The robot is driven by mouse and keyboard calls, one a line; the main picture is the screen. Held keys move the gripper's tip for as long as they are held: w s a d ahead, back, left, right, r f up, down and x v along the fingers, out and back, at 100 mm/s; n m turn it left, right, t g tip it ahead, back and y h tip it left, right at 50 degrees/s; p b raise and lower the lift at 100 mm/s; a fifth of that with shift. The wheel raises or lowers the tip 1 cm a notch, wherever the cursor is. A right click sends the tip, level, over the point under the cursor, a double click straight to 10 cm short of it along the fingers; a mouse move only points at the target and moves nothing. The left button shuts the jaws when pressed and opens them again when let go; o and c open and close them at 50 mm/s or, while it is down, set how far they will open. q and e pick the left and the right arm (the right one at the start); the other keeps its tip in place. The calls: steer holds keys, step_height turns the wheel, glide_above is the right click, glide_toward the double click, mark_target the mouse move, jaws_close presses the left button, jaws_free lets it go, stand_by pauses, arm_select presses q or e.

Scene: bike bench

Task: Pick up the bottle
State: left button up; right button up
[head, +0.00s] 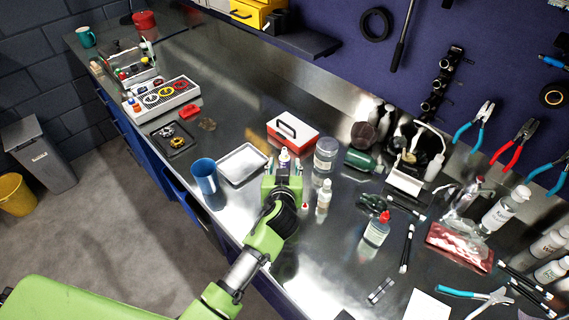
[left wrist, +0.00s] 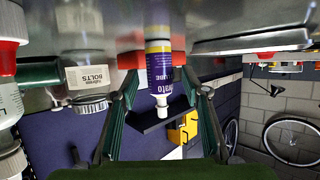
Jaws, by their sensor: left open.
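A small purple and white lube bottle (head: 285,159) with a yellow band stands on the steel bench just beyond my left gripper (head: 284,174). In the left wrist view, which looks upside down, the bottle (left wrist: 160,70) is between the two fingers of the open left gripper (left wrist: 162,97). Gaps show between it and both fingers. The gripper partly hides the bottle in the head view. A white bottle (head: 324,195) and a red-capped bottle (head: 376,230) stand to its right. My right gripper is not in view.
A red and white box (head: 293,135) is behind the bottle. A metal tray (head: 242,163) and a blue cup (head: 204,177) are to the left. A clear jar (head: 325,154) stands close on the right. Tools and bottles crowd the right side.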

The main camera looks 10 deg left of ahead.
arm_select(q)
steer(key=shift+x, duration=0.95)
steer(key=shift+w+f, duration=0.1)
steer(key=shift+w, duration=0.1)
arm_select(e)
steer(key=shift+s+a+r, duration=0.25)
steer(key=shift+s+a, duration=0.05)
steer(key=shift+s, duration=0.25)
arm_select(q)
jaws_close()
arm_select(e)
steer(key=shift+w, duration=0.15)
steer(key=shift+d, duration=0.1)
